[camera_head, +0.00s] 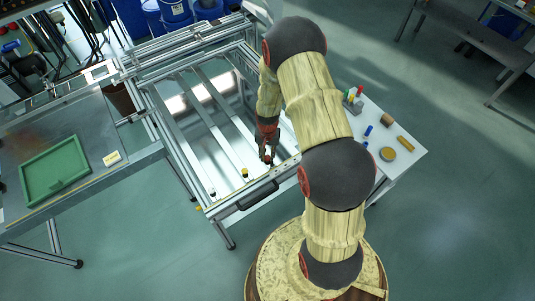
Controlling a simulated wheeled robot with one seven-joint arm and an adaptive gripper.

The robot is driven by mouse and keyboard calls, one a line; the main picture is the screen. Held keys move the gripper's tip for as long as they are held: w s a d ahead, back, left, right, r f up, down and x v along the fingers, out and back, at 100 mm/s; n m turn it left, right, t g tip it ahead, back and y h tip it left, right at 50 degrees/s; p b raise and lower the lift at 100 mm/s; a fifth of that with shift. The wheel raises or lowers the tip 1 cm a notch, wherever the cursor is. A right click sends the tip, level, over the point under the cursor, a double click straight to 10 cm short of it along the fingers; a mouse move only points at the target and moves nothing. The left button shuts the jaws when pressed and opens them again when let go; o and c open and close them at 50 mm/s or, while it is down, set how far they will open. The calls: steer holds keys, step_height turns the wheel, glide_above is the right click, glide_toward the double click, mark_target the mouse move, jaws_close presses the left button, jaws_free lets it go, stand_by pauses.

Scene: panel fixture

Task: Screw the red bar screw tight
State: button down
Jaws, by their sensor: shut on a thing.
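My gripper (267,152) is over the near right part of the panel fixture (165,132), close to its front rail. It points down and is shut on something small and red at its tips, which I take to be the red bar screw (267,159). The fingers and my arm hide most of the screw, so I cannot tell how deep it sits. A yellow-topped screw (245,172) stands on a bar to the left of my gripper. A small dark piece (212,193) stands farther left along the same front edge.
A white side table (408,158) at the right holds a blue piece, a tan cylinder, a yellow-brown disc and small coloured parts. A metal table (100,130) with a green tray (84,165) stands at the left. A dark handle (258,195) is on the fixture's front.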

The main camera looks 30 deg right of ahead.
mark_target(267, 157)
steer(key=m+p, duration=0.1)
steer(key=m, duration=1.2)
steer(key=shift+w+p, duration=0.1)
steer(key=shift+p, duration=0.2)
steer(key=shift+m, duration=0.4)
steer(key=c, duration=1.6)
jaws_free()
steer(key=shift+c, duration=0.2)
step_height(267, 157, up, 12)
